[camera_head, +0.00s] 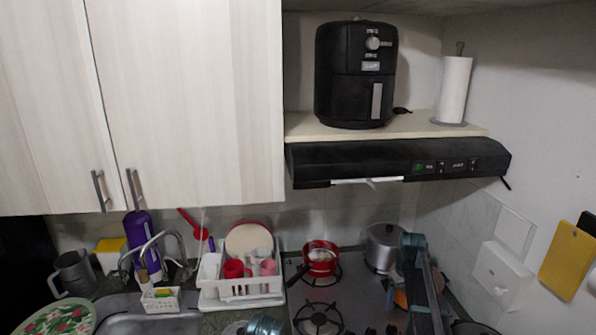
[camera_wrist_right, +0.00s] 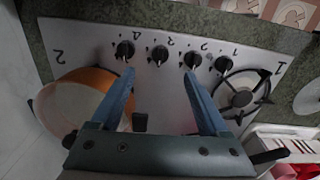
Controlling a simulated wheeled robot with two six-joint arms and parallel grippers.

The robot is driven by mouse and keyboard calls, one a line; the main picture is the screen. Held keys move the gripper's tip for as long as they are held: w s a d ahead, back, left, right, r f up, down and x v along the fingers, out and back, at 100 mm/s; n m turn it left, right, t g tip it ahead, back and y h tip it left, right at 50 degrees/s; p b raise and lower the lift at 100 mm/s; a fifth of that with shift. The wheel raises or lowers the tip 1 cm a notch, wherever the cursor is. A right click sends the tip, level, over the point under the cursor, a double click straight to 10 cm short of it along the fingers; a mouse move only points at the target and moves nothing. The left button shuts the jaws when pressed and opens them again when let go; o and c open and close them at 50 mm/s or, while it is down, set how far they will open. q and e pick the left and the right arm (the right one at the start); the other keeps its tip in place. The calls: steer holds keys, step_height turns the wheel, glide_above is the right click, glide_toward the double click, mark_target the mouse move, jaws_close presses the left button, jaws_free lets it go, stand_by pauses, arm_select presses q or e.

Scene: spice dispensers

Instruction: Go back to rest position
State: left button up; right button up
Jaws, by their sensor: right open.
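My right gripper (camera_head: 411,256) is over the right side of the stove in the head view. In the right wrist view, its two blue fingers (camera_wrist_right: 160,75) are spread apart with nothing between them, above the stove top (camera_wrist_right: 185,90).
An orange pan (camera_wrist_right: 82,98) stands close to my right gripper, beside the stove knobs (camera_wrist_right: 160,55). A red pot (camera_head: 320,262) and a silver pot (camera_head: 382,247) stand farther back. A white dish rack (camera_head: 240,290) is left of the stove. The range hood (camera_head: 400,160) hangs above.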

steer(key=s+a+f+n+b, duration=0.1)
steer(key=s+a+f+b, duration=0.2)
steer(key=s+a, duration=1)
steer(key=s+a+f+n+h+b, duration=0.1)
steer(key=s+a+f+b, duration=0.2)
steer(key=s+a, duration=1)
steer(key=a+f, duration=0.1)
steer(key=a, duration=0.3)
steer(key=shift+f+b, duration=0.2)
steer(key=shift+b, duration=0.15)
